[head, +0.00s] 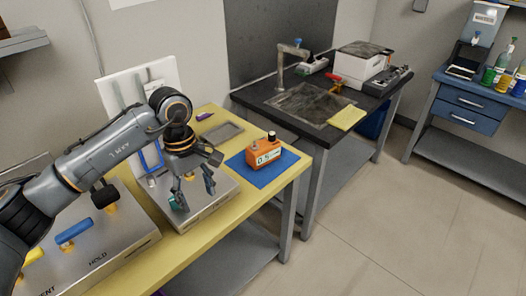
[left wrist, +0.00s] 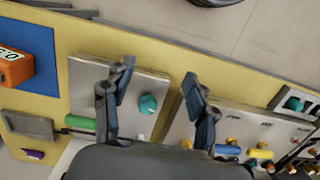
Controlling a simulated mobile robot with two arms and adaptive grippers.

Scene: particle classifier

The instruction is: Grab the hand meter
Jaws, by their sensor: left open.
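The hand meter looks to be the orange box-shaped device (head: 264,154) with a pale display and dark knobs on top. It sits on a blue mat (head: 262,178) near the right end of the yellow table. In the left wrist view the orange device (left wrist: 14,68) is cut off by the left edge, on the blue mat (left wrist: 42,42). My left gripper (head: 192,193) is open and empty above a metal panel, to the left of the device and apart from it. In the left wrist view my left gripper (left wrist: 157,88) shows both fingers spread. My right gripper is out of view.
The metal panel (head: 207,205) under my gripper carries a teal knob (left wrist: 148,104). A grey tray (head: 222,132) lies behind the mat. Another panel (head: 120,245) with coloured handles is at the left. A dark-topped bench (head: 270,100) stands to the right.

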